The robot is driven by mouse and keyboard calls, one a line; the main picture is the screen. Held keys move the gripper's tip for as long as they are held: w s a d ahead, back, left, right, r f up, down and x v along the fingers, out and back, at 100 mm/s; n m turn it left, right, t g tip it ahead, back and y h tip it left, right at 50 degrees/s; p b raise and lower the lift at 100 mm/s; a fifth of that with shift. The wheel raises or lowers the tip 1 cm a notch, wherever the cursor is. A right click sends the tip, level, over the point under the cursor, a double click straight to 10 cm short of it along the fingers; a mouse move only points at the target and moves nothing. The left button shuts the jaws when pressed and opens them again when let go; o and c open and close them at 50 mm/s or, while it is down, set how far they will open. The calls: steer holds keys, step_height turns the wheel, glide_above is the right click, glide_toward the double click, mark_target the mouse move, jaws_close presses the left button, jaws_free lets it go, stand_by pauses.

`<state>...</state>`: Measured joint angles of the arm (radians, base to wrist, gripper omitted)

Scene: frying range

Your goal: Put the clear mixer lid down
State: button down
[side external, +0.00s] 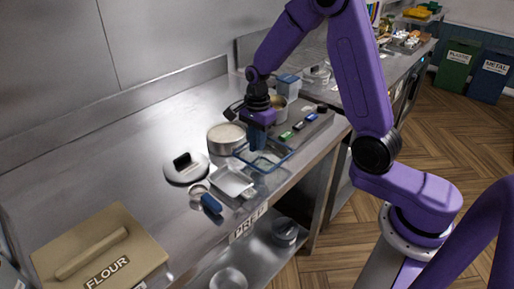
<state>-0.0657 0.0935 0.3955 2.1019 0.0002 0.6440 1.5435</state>
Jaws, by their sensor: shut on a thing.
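My gripper (258,142) is pointing down over the steel counter, at the near side of a round metal pan of pale contents. Just below its fingers is a clear, blue-rimmed rectangular piece (279,160), which looks like the clear mixer lid. It appears roughly level, close above or on the counter; I cannot tell whether it touches. My gripper is shut on it, though the grip itself is small and partly hidden by the fingers.
The round pan (225,138) stands left of my gripper. A white round lid with black handle (186,167), a metal tray (232,181) and a blue-handled tool (211,203) lie nearer. A flour bin lid (125,262) is front left. The counter's left middle (100,180) is clear.

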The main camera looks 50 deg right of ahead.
steer(key=shift+f, duration=1.65)
steer(key=shift+f, duration=0.15)
steer(key=c, duration=1.1)
jaws_free()
